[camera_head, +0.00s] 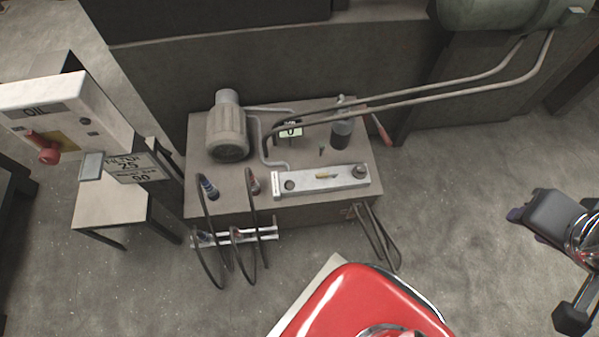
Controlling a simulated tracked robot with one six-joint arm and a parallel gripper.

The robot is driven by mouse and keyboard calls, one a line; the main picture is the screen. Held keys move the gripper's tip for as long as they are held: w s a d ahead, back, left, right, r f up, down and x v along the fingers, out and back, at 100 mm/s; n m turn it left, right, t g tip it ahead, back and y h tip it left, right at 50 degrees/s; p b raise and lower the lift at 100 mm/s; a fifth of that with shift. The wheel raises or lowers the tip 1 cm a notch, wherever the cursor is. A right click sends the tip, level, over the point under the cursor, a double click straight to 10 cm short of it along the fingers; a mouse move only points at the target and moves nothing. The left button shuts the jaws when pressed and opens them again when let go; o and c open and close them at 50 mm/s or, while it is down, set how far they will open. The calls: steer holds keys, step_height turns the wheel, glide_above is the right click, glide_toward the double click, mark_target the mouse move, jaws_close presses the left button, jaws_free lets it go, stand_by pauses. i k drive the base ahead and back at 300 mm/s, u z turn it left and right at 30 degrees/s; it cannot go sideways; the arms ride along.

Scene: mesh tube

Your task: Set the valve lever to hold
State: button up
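A lever with a red grip (381,131) stands out at the right rear side of the grey power unit (235,185) in the head view. The grip slants downward to the right. I see no "hold" mark beside it, and its base is partly hidden by pipes. A second red handle (45,150) is on the front of the white box marked OIL (75,110) at the left. I cannot tell for sure which one is the valve lever. Dark and chrome parts of my arm show at the right edge, well away from both levers. My gripper cannot be made out.
Two long pipes (430,92) run from the unit to a green tank (490,12). Black hoses (238,250) loop down the unit's front. A motor (228,128) and a metal block (322,181) sit on top. Bare floor (450,180) lies to the right.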

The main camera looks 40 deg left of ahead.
mark_target(290, 185)
steer(key=z, duration=0.45)
steer(key=k, duration=1.1)
steer(key=u, duration=2.15)
steer(key=i, duration=0.5)
steer(key=z, duration=0.05)
